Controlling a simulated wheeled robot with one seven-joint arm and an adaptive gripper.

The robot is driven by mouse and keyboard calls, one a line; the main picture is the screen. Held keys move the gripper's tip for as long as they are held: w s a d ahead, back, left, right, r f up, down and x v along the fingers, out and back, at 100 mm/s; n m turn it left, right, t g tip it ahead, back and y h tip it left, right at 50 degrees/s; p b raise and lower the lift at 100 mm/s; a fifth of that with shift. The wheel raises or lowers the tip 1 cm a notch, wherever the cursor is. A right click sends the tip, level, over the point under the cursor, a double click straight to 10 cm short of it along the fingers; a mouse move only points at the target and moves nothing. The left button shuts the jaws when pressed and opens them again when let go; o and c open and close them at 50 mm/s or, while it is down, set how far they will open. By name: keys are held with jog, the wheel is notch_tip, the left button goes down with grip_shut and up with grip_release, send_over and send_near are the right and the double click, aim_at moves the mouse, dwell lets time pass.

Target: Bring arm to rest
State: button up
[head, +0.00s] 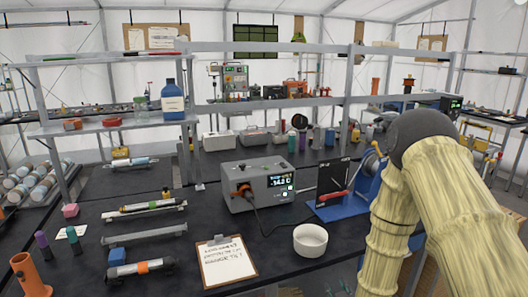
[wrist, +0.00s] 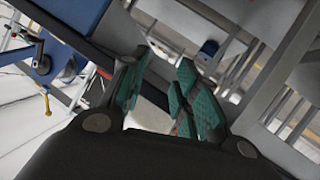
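My arm (head: 440,200), in a tan ribbed cover with a dark joint at its top, is folded at the right of the head view. My gripper does not show in the head view. In the wrist view my gripper (wrist: 162,68) has its two green-padded fingers apart, with nothing visible between them. Blurred, tilted surroundings show beyond the fingers, including a blue part (wrist: 75,15) at the upper left.
A black bench carries a grey meter box (head: 257,186), a blue-based device (head: 345,202), a white bowl (head: 310,240) and a clipboard (head: 226,262). The blue device and bowl are close to my arm. Steel shelves (head: 280,101) stand behind. Some bench surface is bare.

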jog(key=s+a+f+m+g, duration=0.1)
jog(key=s+f+g, duration=0.4)
jog(key=s+f, duration=0.65)
jog(key=s+f+m+g, duration=0.2)
jog(key=s+f+g, duration=0.4)
jog(key=s, duration=1.1)
jog(key=s+f+m+g, duration=0.1)
jog(key=s+f+g, duration=0.1)
jog(key=s, duration=1.1)
jog(key=shift+s+d+f+g, duration=0.25)
jog(key=shift+d+f+g, duration=0.15)
jog(key=shift+f, duration=0.15)
jog(key=shift+a, duration=0.1)
